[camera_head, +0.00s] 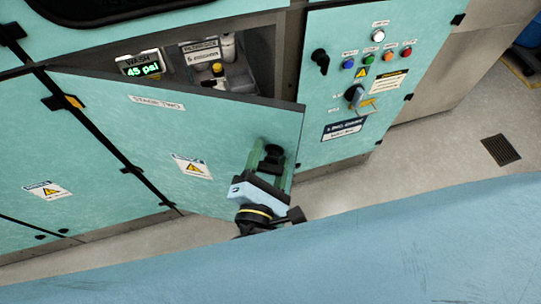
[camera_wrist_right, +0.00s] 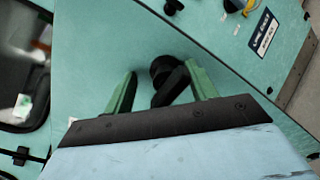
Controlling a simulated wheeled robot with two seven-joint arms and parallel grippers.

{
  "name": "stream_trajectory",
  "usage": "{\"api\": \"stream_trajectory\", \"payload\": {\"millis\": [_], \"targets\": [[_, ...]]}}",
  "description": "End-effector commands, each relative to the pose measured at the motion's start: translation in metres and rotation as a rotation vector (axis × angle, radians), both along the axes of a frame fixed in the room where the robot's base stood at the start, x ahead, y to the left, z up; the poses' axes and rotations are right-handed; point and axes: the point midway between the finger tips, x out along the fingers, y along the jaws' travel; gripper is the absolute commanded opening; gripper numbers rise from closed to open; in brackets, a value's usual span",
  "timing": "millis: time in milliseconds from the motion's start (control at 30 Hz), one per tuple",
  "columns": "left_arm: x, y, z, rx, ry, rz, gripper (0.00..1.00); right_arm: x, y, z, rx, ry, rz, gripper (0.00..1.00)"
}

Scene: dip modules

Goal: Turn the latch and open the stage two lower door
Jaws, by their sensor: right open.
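The stage two lower door (camera_head: 140,135) is teal, with a STAGE TWO label and a warning sticker. It stands partly open, its right edge swung out from the cabinet, with the interior showing above it. The black latch (camera_head: 272,153) sits near its right edge and also shows in the right wrist view (camera_wrist_right: 162,68). My right gripper (camera_head: 272,160) is at the latch, its green fingers apart on either side of the latch handle. I cannot tell whether a finger touches it. The fingers also show in the right wrist view (camera_wrist_right: 160,85). My left gripper is out of view.
A control panel (camera_head: 355,80) with buttons and a rotary switch is to the right. A floor drain (camera_head: 501,150) lies on open floor.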

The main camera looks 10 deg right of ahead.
Motion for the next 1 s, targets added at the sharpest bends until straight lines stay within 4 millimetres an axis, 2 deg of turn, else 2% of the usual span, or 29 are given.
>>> {"api": "stream_trajectory", "payload": {"millis": [33,167,300,333,367,633,1000], "targets": [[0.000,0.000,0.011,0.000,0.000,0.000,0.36,0.002,-0.002,0.019,-0.008,-0.019,-0.009,0.50],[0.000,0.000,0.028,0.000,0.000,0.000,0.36,0.002,-0.003,0.038,-0.011,-0.023,-0.014,0.52],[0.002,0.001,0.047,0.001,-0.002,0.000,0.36,0.003,-0.004,0.058,-0.011,-0.025,-0.016,0.72],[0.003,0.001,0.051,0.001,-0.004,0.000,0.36,0.003,-0.003,0.062,-0.010,-0.026,-0.015,0.65],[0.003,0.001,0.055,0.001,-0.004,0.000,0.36,0.003,-0.002,0.065,-0.010,-0.026,-0.013,0.50],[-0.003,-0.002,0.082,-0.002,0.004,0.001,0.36,0.002,-0.002,0.089,-0.009,-0.017,-0.009,0.50],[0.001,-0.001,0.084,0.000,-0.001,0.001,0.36,0.001,-0.002,0.090,-0.010,-0.013,-0.008,0.50]]}}
